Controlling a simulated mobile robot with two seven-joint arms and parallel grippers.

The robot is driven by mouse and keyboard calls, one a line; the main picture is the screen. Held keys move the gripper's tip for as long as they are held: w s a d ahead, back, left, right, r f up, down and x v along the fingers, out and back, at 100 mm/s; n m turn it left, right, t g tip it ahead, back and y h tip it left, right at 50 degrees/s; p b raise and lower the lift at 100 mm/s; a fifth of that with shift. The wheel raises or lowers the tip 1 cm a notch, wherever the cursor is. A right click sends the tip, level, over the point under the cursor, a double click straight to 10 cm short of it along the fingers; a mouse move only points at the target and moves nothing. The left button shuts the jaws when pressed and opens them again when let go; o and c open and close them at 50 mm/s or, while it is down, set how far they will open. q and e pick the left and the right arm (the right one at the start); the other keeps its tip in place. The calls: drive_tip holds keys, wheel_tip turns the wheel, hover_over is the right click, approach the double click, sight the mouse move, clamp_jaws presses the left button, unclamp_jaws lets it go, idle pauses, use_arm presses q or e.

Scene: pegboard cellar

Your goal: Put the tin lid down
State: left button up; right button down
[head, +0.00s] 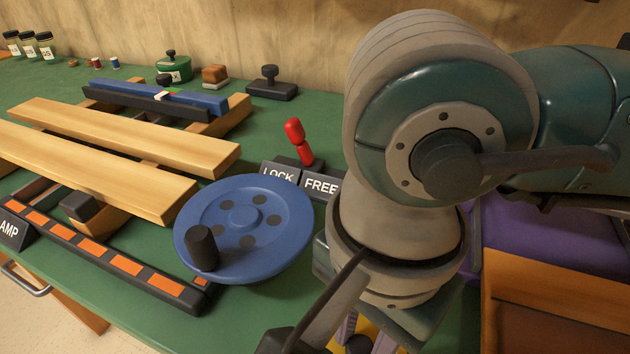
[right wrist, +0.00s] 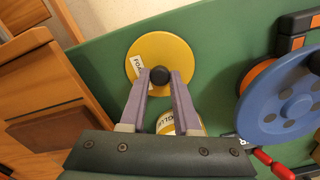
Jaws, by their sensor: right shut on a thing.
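The tin lid (right wrist: 158,52) is a round yellow disc with a black knob and a white label. In the right wrist view my right gripper (right wrist: 160,78) is shut on the knob, one purple finger on each side. The lid is over the green bench; I cannot tell whether it touches it. A yellow tin with a white label (right wrist: 192,124) shows beside and partly behind the right finger. In the head view my right gripper (head: 362,341) is at the bottom edge, mostly hidden by my arm, with a sliver of yellow there. My left gripper is not in view.
A blue handwheel (head: 275,215) stands left of my right arm, with a red lever (head: 297,140) and LOCK and FREE signs behind it. Wooden boards (head: 110,165) lie in a clamp at left. A wooden box (head: 560,290) is at right.

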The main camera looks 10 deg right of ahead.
sight(361, 348)
drive_tip(key=shift+f, duration=0.15)
drive_tip(key=c, duration=0.6)
unclamp_jaws()
drive_tip(key=shift+c, duration=0.2)
wheel_tip(361, 348, up, 12)
drive_tip(key=shift+r+p, duration=0.2)
drive_tip(key=shift+p, duration=0.2)
